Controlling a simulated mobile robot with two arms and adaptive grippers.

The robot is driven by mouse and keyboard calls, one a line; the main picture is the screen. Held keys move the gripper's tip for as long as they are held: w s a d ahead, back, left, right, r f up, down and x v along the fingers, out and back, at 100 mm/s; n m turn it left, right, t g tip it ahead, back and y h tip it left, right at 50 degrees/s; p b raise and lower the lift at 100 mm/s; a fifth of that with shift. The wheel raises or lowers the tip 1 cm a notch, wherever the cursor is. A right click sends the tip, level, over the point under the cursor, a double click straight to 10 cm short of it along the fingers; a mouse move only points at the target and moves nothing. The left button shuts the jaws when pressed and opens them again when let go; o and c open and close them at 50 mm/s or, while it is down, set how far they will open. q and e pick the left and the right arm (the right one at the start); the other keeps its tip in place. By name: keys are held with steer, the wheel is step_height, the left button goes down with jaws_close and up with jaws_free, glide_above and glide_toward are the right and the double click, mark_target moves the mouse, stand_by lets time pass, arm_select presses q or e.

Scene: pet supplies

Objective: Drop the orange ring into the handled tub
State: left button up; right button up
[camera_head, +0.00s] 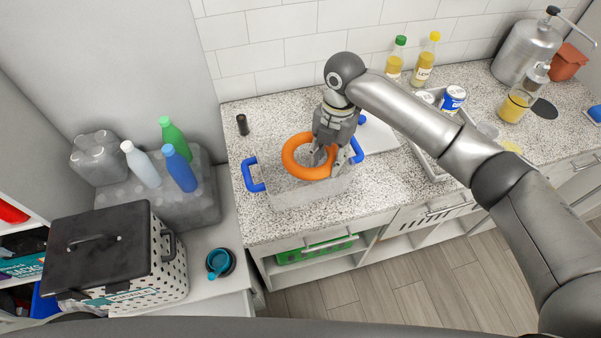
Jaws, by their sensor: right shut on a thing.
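The orange ring (289,160) is held by my right gripper (330,158), which is shut on the ring's right side. The ring shows over the handled tub (285,199), a clear tub with blue handles at its left and right ends. The tub stands on the speckled counter. The ring hides part of the tub's opening, and I cannot tell exactly how high above the rim it is. My left gripper is not in view.
A white board (377,136) lies behind the tub's right end. A metal tray (428,165) with cans is further right. A small black bottle (242,124) stands behind the tub at left. Several bottles and a spotted bin (165,262) are at left.

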steer(key=o, duration=0.8)
steer(key=shift+c, duration=0.2)
steer(key=o, duration=0.4)
steer(key=shift+r, duration=0.15)
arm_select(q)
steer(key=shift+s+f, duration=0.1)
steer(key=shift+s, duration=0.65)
arm_select(e)
steer(key=r, duration=0.7)
steer(key=w+r, duration=0.1)
steer(key=r, duration=0.3)
steer(key=shift+w+d+r, duration=0.1)
steer(key=shift+d+r, duration=0.2)
steer(key=shift+r, duration=0.05)
